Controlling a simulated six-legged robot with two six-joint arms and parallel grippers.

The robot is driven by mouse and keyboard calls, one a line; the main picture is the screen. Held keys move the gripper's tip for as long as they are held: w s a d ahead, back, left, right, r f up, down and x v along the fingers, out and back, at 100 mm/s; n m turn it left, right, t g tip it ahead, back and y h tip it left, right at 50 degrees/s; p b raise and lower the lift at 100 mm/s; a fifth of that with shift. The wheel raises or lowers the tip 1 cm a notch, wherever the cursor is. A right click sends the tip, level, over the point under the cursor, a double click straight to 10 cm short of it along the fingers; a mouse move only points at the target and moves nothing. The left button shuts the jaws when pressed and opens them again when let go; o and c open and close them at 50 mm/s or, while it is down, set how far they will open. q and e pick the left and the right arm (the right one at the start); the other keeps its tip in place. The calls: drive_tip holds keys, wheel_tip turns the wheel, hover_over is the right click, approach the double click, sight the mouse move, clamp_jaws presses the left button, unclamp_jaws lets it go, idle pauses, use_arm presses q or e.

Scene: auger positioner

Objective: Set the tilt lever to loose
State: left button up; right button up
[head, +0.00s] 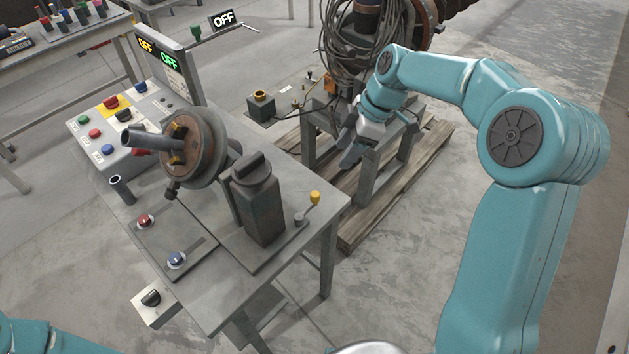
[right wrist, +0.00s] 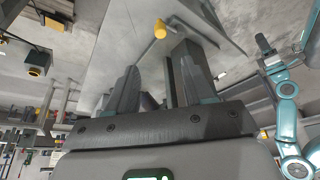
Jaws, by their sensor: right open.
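A small lever with a yellow knob (head: 315,197) sits on the right edge of the bench plate, beside the dark upright block (head: 258,200). Its arm runs from a grey pivot (head: 300,219) up to the knob. My right gripper (head: 350,152) is open and empty, above and to the right of the lever in the head view, apart from it. In the right wrist view the yellow knob (right wrist: 160,29) shows beyond and between the open fingers (right wrist: 153,88). My left gripper is outside the head view; an arm of mine with a small dark end (right wrist: 263,44) shows in the right wrist view.
The bench (head: 222,290) carries a round rusty positioner disc (head: 200,140), a button panel (head: 90,131) and red and blue buttons. A sign reading OFF (head: 223,19) stands behind. A wooden pallet (head: 430,165) and cable-draped machine lie beyond the right gripper. Space above the lever is clear.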

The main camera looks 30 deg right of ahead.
sight(316, 194)
drive_tip(key=p+x, duration=0.2)
drive_tip(key=x, duration=1.2)
drive_tip(key=shift+a+f, duration=0.3)
drive_tip(key=shift+f, duration=0.5)
drive_tip(key=shift+w+a+f, duration=0.1)
drive_tip(key=shift+w+f, duration=0.05)
drive_tip(key=shift+f, duration=0.1)
clamp_jaws()
